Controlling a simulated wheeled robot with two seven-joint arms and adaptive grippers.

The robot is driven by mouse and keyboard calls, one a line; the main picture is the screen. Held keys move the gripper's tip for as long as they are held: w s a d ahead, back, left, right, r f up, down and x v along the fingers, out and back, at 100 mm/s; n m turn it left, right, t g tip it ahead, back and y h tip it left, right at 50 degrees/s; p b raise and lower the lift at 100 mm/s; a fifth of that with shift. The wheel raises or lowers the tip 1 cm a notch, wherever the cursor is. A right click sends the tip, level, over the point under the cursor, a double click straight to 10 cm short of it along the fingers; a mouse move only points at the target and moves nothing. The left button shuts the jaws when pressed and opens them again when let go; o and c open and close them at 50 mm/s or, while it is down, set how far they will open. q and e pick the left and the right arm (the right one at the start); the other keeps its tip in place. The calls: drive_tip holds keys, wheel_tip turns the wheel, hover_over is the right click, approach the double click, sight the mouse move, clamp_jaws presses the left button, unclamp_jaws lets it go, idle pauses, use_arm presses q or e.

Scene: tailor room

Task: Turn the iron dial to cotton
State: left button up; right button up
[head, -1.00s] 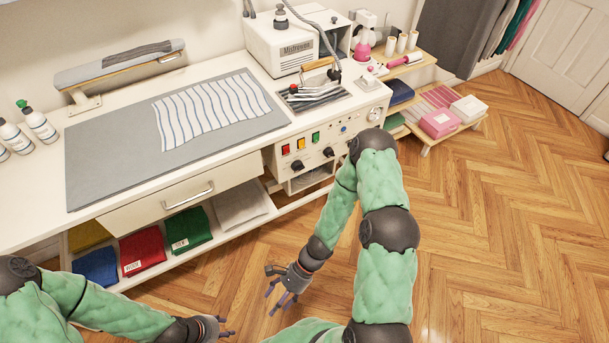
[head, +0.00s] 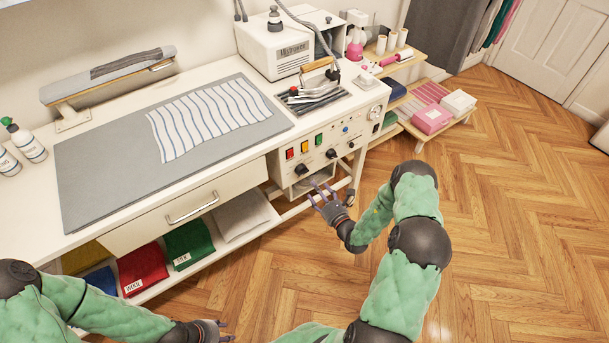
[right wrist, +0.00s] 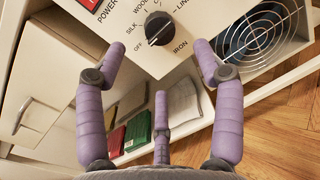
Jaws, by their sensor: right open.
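The iron dial (right wrist: 159,28) is a black round knob on the white control panel in the right wrist view. Labels around it read OFF, SILK, WOOL, part of LINEN, and IRON below right; COTTON is not readable. Its light mark seems to point toward OFF. In the head view it is the left black knob (head: 302,170), under the red button. My right gripper (head: 322,195) is open and empty, below and in front of the panel, apart from the dial. Its purple fingers (right wrist: 160,62) are spread in the wrist view. My left gripper (head: 224,331) is low at the bottom edge, its fingers small.
A second black knob (head: 331,154) and coloured buttons share the panel. The iron (head: 318,92) rests on top of the station. A drawer (head: 190,207) and a shelf with folded cloths lie to the left. Open wooden floor (head: 500,220) is at the right.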

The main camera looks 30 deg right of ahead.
sight(304, 173)
drive_tip(key=shift+w+a+b, duration=0.1)
drive_tip(key=shift+w+b, duration=1.4)
drive_tip(key=shift+w, duration=3.3)
drive_tip(key=c, duration=1.1)
drive_tip(key=shift+c, duration=0.2)
